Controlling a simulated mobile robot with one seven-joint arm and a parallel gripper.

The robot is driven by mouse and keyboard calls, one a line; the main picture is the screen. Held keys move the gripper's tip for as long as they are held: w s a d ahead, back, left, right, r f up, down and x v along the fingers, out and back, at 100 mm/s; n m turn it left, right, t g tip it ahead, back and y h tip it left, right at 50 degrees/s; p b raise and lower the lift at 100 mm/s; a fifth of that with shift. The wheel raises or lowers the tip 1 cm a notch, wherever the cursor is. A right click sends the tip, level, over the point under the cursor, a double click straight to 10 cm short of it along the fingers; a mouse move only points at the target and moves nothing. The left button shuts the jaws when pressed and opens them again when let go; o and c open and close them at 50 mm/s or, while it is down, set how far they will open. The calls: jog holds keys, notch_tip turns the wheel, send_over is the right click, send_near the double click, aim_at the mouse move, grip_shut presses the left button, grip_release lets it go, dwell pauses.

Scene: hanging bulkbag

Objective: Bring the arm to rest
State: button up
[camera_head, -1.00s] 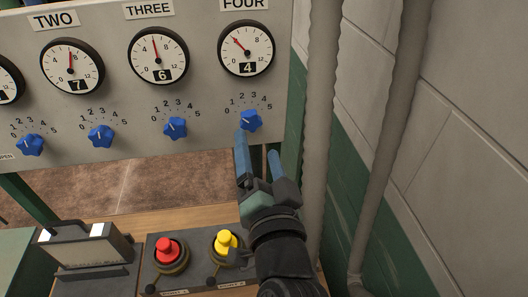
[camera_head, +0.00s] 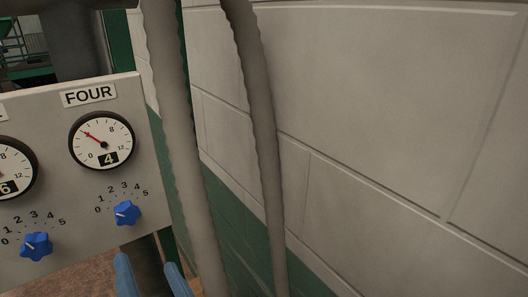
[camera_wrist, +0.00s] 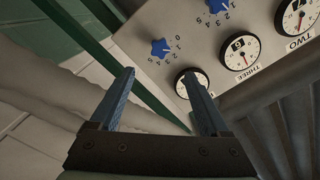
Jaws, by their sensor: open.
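My gripper (camera_head: 152,277) shows at the bottom of the head view, only its two blue fingertips in frame. It is open and empty, below the blue knob (camera_head: 127,213) under the FOUR gauge (camera_head: 101,140). In the wrist view my gripper (camera_wrist: 167,95) has its fingers spread apart with nothing between them, in front of the panel (camera_wrist: 215,45). The FOUR knob also shows there (camera_wrist: 160,48), apart from the fingers. The rest of my arm is out of the head view.
Two grey pipes (camera_head: 178,130) and (camera_head: 262,140) run down right of the panel. A grey and green block wall (camera_head: 380,110) fills the right side. Another blue knob (camera_head: 37,246) sits at the panel's left. A green post (camera_wrist: 100,60) shows in the wrist view.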

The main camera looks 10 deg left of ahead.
jog(key=w+d+r+t+h, duration=0.35)
jog(key=d+r+t, duration=0.2)
jog(key=r, duration=0.35)
jog(key=w+d+r+t+h, duration=0.2)
jog(key=w+d+r+t, duration=0.3)
jog(key=r, duration=0.4)
jog(key=s+d+r+t+h, duration=0.2)
jog(key=s+d+r+h, duration=0.1)
jog(key=r, duration=0.4)
jog(key=s+d+r+t+h, duration=0.3)
jog(key=d+r+h, duration=0.2)
jog(key=d+r, duration=0.2)
jog(key=shift+s+r+m, duration=0.15)
jog(key=shift+r+m, duration=0.25)
jog(key=shift+r, duration=0.15)
jog(key=shift+d, duration=0.1)
